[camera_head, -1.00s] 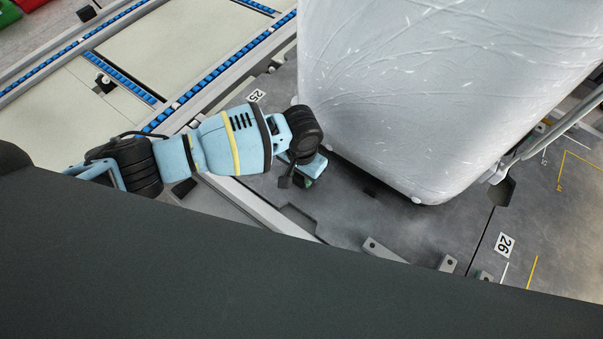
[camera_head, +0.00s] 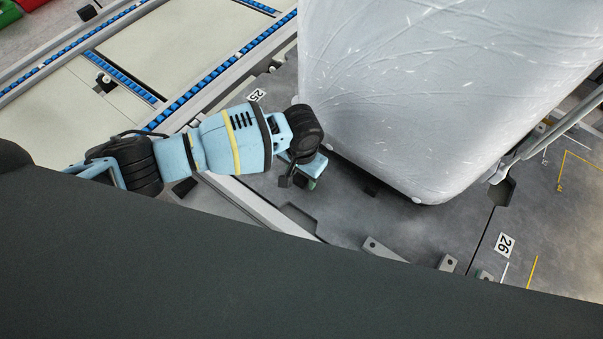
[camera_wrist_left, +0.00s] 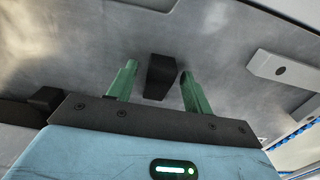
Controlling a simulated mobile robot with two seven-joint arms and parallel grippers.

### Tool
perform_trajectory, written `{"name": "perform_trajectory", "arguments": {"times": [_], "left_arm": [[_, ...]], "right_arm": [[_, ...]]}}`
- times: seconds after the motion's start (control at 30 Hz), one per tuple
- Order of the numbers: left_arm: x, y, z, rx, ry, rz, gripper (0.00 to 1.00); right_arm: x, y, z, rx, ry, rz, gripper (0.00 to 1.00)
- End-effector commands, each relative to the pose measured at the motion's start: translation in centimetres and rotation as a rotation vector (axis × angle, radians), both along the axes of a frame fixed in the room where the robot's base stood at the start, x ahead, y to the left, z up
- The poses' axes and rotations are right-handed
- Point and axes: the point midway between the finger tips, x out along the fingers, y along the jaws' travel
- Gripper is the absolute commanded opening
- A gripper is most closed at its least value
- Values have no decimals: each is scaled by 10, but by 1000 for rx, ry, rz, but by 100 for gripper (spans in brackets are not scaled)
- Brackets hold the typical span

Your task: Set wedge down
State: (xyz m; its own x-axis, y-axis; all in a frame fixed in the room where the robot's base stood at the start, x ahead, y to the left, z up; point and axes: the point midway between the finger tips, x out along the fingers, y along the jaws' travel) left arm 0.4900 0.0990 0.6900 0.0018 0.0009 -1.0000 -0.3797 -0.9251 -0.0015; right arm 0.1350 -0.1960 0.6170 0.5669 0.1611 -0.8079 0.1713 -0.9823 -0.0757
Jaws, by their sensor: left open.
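My left gripper (camera_head: 310,183) is low over the grey metal floor, beside the near left corner of the large wrapped load. In the left wrist view its two green fingers (camera_wrist_left: 159,72) stand apart. A small black block, seemingly the wedge (camera_wrist_left: 159,77), shows between them with a gap on each side. I cannot tell its exact height, but it appears to rest on the grey surface. My right gripper is not in view.
The wrapped whitish load (camera_head: 440,90) fills the upper right. A conveyor with blue rollers (camera_head: 215,80) runs at upper left. Metal brackets (camera_head: 383,249) stand on the floor in front, and one shows in the wrist view (camera_wrist_left: 278,70). Floor between load and brackets is mostly clear.

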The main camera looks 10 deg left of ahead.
Motion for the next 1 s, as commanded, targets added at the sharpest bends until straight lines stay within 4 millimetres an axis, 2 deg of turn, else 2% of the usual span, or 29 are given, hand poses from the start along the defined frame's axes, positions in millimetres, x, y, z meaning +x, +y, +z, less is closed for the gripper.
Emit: {"name": "perform_trajectory", "arguments": {"times": [0.5, 0.7, 1.0], "left_arm": [[1, 0, 96, -1, -5, 0, 50], [0, 0, 114, -1, -2, 1, 50], [0, 0, 118, 0, 0, 1, 50]], "right_arm": [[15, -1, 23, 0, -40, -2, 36], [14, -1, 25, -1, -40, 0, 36], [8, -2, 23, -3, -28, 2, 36]]}}
